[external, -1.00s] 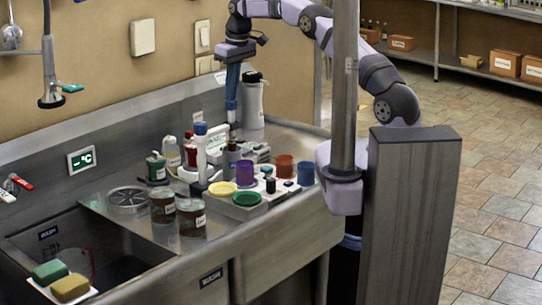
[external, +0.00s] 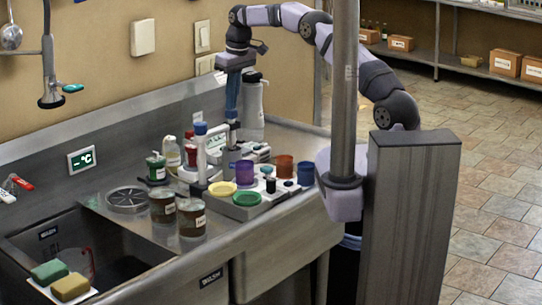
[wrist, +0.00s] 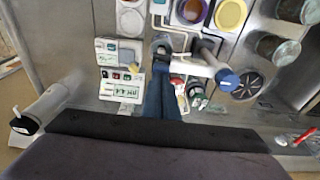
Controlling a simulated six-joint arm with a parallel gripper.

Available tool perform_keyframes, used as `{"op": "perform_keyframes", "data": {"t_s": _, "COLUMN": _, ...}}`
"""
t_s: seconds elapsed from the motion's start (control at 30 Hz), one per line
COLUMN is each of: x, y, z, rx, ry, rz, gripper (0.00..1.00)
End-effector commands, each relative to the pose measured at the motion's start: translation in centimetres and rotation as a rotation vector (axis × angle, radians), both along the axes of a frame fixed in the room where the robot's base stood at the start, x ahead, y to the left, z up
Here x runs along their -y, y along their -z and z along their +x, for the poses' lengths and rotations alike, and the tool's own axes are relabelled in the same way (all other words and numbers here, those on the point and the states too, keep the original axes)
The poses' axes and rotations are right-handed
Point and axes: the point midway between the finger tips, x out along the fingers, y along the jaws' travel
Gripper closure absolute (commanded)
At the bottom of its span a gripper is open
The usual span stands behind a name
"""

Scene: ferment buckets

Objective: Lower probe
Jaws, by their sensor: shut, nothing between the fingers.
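The probe is an upright grey rod with a blue cap (external: 200,128), held by a pale arm of a small stand; the cap also shows in the wrist view (wrist: 228,80). The stand's grey post top (external: 231,156) is just right of it. My gripper (external: 233,138) points down with its blue fingers together and empty, at or just above the post top; I cannot tell if they touch. In the wrist view my fingers (wrist: 160,66) end beside the dark post top. The white meter with its small display (wrist: 120,70) lies beside the stand. The probe's lower end is hidden.
Purple (external: 245,172) and orange (external: 284,166) cups stand right of the stand, with yellow (external: 222,189) and green (external: 247,198) round pieces in front. Two jars (external: 191,217) stand near the sink (external: 110,255). Bottles (external: 172,152) and a tall grey flask (external: 252,105) are behind.

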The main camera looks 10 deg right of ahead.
Motion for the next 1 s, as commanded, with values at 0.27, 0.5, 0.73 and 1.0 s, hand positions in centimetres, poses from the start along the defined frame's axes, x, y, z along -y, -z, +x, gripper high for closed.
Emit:
{"op": "perform_keyframes", "data": {"t_s": 0.27, "x": 0.0, "y": 0.5, "z": 0.0, "rx": 0.000, "ry": 0.000, "rz": 0.000, "gripper": 1.00}}
{"op": "perform_keyframes", "data": {"t_s": 0.5, "x": 0.0, "y": -0.4, "z": 0.0, "rx": 0.001, "ry": 0.000, "rz": 0.001, "gripper": 1.00}}
{"op": "perform_keyframes", "data": {"t_s": 0.73, "x": 0.0, "y": -2.0, "z": 0.0, "rx": 0.001, "ry": 0.000, "rz": 0.001, "gripper": 1.00}}
{"op": "perform_keyframes", "data": {"t_s": 1.0, "x": 0.0, "y": -3.9, "z": 0.0, "rx": 0.001, "ry": 0.000, "rz": 0.001, "gripper": 1.00}}
